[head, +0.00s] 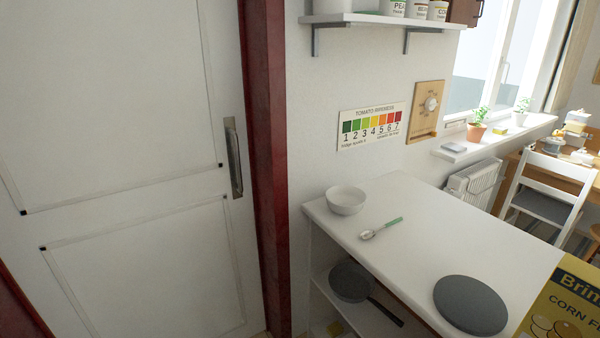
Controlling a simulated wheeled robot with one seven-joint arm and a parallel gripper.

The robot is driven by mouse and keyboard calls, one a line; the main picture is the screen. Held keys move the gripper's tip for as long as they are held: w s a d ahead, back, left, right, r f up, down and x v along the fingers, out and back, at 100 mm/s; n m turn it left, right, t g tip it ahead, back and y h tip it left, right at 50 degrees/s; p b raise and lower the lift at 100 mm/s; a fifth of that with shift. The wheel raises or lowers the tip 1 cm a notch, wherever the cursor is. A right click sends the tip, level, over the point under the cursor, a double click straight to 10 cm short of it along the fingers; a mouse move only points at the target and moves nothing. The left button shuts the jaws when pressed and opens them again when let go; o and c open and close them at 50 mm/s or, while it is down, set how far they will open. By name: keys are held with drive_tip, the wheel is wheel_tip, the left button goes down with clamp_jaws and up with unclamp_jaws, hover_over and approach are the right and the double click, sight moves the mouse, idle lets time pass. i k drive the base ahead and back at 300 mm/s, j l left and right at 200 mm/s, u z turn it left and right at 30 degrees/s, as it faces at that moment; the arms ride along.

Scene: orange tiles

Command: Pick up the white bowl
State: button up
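The white bowl (346,201) stands upright on the far left corner of the white counter (410,225), close to the wall. It looks empty from here. My gripper is not in the head view, so where it is relative to the bowl cannot be seen.
A spoon with a green handle (381,229) lies just right of the bowl. A dark round plate (470,305) and a yellow corn flakes box (566,305) are nearer. A pan (352,283) sits on the shelf below. A white door (120,150) fills the left. A wall shelf (385,20) hangs above.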

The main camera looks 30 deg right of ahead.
sight(346, 200)
drive_tip(key=i+j+z, duration=0.25)
drive_tip(key=z, duration=0.25)
drive_tip(key=i+j+z, duration=0.15)
drive_tip(key=j+z, duration=0.3)
drive_tip(key=i+j+z, duration=0.15)
drive_tip(key=j+z, duration=0.15)
drive_tip(key=z, duration=0.2)
drive_tip(key=j+z, duration=0.45)
drive_tip(key=i+j+z, duration=0.1)
drive_tip(key=j+z, duration=0.15)
drive_tip(key=j, duration=0.25)
drive_tip(key=j+z, duration=0.3)
drive_tip(key=j, duration=0.25)
drive_tip(key=i, duration=0.4)
